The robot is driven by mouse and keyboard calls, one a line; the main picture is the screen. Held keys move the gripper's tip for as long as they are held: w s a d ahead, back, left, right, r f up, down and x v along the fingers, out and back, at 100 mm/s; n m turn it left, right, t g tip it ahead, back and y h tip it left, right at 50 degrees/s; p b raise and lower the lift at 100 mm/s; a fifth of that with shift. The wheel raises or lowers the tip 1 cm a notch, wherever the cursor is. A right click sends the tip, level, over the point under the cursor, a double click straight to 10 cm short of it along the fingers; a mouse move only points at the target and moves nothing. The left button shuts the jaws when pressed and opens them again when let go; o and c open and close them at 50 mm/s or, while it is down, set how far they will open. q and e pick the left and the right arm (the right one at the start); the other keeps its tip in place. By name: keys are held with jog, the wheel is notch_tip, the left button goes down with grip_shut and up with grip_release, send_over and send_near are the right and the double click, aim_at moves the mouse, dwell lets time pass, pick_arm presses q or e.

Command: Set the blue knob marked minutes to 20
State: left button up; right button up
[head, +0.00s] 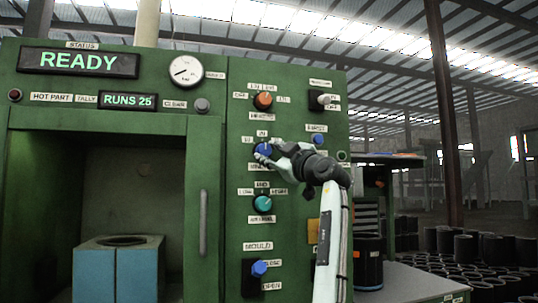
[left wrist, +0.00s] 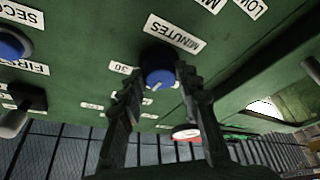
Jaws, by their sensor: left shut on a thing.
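A small white pointer mark shows on the knob's face, slanting toward the lower left of that view. A 30 label (left wrist: 122,68) is to its left; the other scale labels are partly hidden by the fingers.
An orange knob (head: 263,100) is above and a teal knob (head: 263,203) below. A blue-tipped mould lever (head: 259,268) is lower down. A black switch (head: 320,99) and a blue button (head: 317,139) are to the right. The READY display (head: 79,62) is at upper left.

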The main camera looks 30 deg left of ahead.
pick_arm(q)
jog(key=shift+n, duration=0.5)
jog(key=o, duration=1.2)
jog(key=shift+c, duration=0.2)
jog(key=v, duration=1.2)
jog(key=shift+d+r, duration=0.1)
jog(key=shift+r, duration=0.1)
jog(key=shift+w+f, duration=0.1)
